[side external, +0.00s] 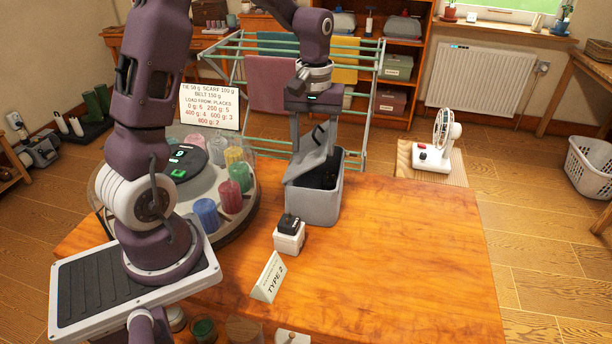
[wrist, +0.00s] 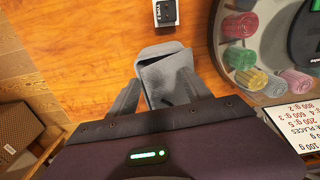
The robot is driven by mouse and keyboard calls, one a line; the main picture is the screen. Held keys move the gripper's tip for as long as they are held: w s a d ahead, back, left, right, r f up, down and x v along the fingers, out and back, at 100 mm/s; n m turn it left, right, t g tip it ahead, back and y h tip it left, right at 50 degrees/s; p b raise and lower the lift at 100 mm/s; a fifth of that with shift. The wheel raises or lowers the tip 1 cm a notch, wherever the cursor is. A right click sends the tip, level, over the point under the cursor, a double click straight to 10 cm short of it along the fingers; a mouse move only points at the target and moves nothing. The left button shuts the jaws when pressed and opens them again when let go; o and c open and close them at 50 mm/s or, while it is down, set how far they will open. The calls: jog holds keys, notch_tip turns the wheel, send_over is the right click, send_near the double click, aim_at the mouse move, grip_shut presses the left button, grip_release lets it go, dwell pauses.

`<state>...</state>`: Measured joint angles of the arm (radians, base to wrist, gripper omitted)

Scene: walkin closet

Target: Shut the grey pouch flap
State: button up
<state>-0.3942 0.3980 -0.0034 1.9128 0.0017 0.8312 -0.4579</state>
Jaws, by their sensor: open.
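The grey pouch (side external: 315,205) stands on the wooden table in the side view, its dark inside showing. Its grey flap (side external: 303,165) is raised and tilted over the opening, so the pouch is partly open. My gripper (side external: 320,132) is right above the pouch, pointing down, with its fingers apart near the flap's upper part. In the wrist view, the flap (wrist: 168,78) lies between the spread fingers of my gripper (wrist: 155,92), and the pouch rim (wrist: 160,48) shows beyond it. I cannot tell whether a finger touches the flap. Nothing is held.
A small white box with a black top (side external: 289,235) and a "TYPE 2" sign (side external: 267,278) stand in front of the pouch. A round tray (side external: 240,222) with several coloured rolls is to the left. A drying rack (side external: 350,125) stands behind. The table's right side is clear.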

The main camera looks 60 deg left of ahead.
jog(key=shift+r, duration=2.25)
jog(key=s+d+r+m+t, duration=0.2)
jog(key=s+d+r+m, duration=0.2)
jog(key=s+d+r, duration=0.25)
jog(key=s+d+r+m+t, duration=0.1)
jog(key=s+d+m+t, duration=0.2)
jog(key=s, duration=1)
jog(key=d+m, duration=0.2)
jog(key=d, duration=0.2)
jog(key=shift+s+d+m+t, duration=0.2)
jog(key=shift+m+t, duration=0.1)
jog(key=shift+m, duration=0.1)
